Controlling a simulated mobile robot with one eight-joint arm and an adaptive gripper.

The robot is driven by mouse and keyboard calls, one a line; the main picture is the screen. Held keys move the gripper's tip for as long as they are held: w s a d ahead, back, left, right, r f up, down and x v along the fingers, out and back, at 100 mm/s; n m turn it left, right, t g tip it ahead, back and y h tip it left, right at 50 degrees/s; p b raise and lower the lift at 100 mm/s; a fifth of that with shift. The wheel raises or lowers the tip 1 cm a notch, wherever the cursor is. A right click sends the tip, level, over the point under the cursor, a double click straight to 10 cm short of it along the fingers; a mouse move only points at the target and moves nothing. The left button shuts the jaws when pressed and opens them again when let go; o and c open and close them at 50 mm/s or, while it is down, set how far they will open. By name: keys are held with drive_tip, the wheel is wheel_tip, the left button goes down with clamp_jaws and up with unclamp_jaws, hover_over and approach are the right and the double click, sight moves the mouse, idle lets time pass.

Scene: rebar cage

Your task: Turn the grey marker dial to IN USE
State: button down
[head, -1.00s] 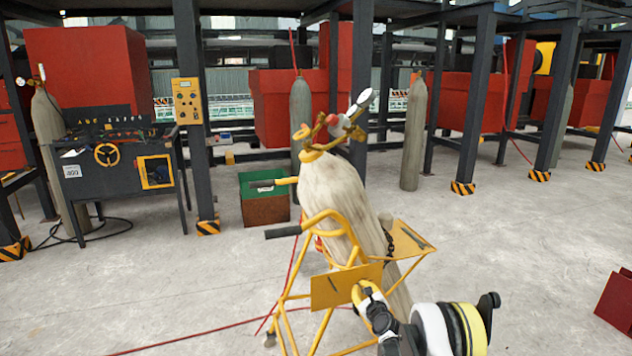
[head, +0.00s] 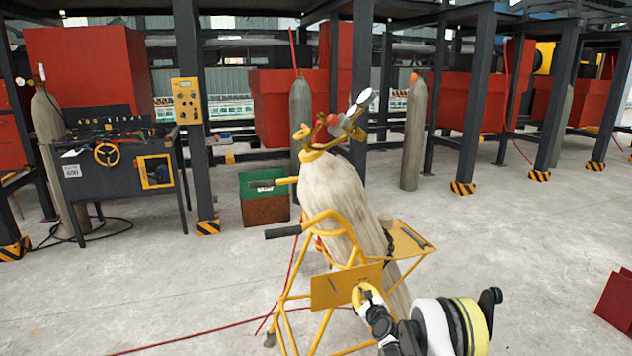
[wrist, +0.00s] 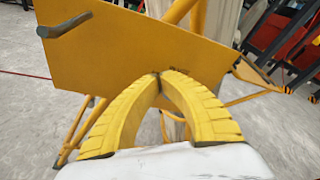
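A grey bar-shaped pointer (wrist: 65,25), which looks like the marker dial, sits on the upper left of a yellow plate (wrist: 135,48) in the wrist view. In the head view the plate (head: 322,293) is at the front of the yellow cylinder trolley, with a small dark mark (head: 333,283) on it. No IN USE lettering is readable. My gripper (wrist: 160,75) has its two yellow fingers arched together, tips meeting at the plate's lower edge, apart from the pointer. I see nothing held. In the head view my gripper (head: 362,290) is at the plate's right side.
A pale gas cylinder (head: 335,195) leans in the trolley, with a regulator and gauge on top. The trolley's dark handle (head: 282,232) sticks out left. A yellow shelf (head: 405,240) is above my gripper. A red hose (head: 215,332) crosses the floor. Open concrete lies to the right.

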drive_tip(key=v, duration=0.3)
drive_tip(key=f+v, duration=0.1)
drive_tip(key=shift+s+d+r, duration=0.15)
drive_tip(key=shift+s+d, duration=0.1)
drive_tip(key=shift+d, duration=0.1)
drive_tip(key=shift+w+r, duration=0.15)
drive_tip(key=shift+w, duration=1.5)
drive_tip(key=shift+w+r, duration=0.2)
drive_tip(key=shift+w, duration=1.4)
